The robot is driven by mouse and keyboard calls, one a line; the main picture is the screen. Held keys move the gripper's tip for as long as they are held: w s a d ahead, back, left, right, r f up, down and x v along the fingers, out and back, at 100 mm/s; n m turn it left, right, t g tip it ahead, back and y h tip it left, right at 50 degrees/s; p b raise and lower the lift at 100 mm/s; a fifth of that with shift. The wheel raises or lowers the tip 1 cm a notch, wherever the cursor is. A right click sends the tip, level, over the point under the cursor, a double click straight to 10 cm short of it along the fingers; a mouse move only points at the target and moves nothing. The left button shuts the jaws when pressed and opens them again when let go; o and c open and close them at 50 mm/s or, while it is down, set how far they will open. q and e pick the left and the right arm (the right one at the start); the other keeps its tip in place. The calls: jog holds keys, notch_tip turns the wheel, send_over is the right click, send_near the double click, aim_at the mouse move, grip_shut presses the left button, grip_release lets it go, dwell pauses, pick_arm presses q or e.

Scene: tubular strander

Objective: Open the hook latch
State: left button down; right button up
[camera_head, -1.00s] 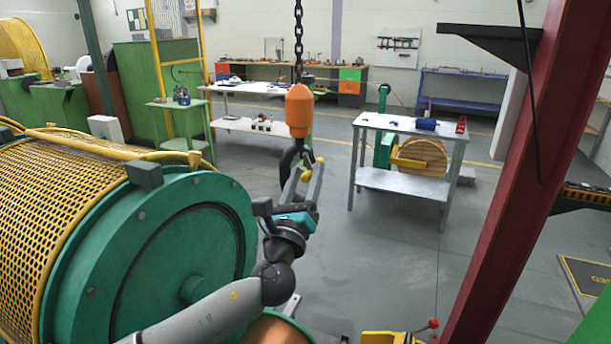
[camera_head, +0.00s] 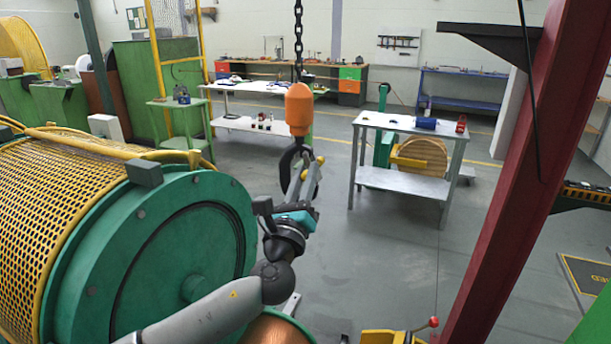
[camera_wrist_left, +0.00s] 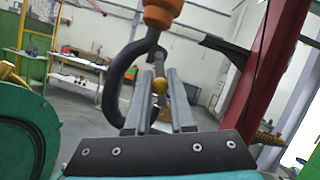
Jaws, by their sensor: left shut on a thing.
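The black hook (camera_head: 286,168) hangs below an orange block (camera_head: 299,110) on a chain. In the left wrist view the hook (camera_wrist_left: 113,90) curves down on the left, under the orange block (camera_wrist_left: 160,12). My left gripper (camera_head: 312,167) reaches up to the hook's opening from below. My right gripper is not in view.
A large green drum with a yellow mesh guard (camera_head: 60,200) stands close on the left. A dark red column (camera_head: 520,170) rises on the right. A grey table (camera_head: 400,183) stands behind the hook, with open floor between.

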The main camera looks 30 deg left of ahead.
pick_arm(q)
jog(key=n, duration=0.1)
jog(key=n+g+y, duration=0.1)
jog(key=n, duration=0.1)
jog(key=d+n+y+p, duration=0.1)
jog(key=shift+r+n, duration=0.3)
jog(key=shift+d+r+n+g+y+p, duration=0.3)
jog(key=shift+n+g+p, duration=0.55)
jog(key=shift+n, duration=0.75)
jog(key=shift+d+r+n+g+y+p, duration=0.1)
jog(key=shift+r+n+g+y+p, duration=0.3)
jog(key=shift+n+p, duration=1)
jog(key=shift+d+r+n+g+y+p, duration=0.25)
jog(key=shift+n+g+p, duration=0.55)
jog(key=shift+n, duration=1)
jog(key=shift+a, duration=0.1)
jog(key=c, duration=0.8)
grip_release()
jog(key=shift+o, duration=0.2)
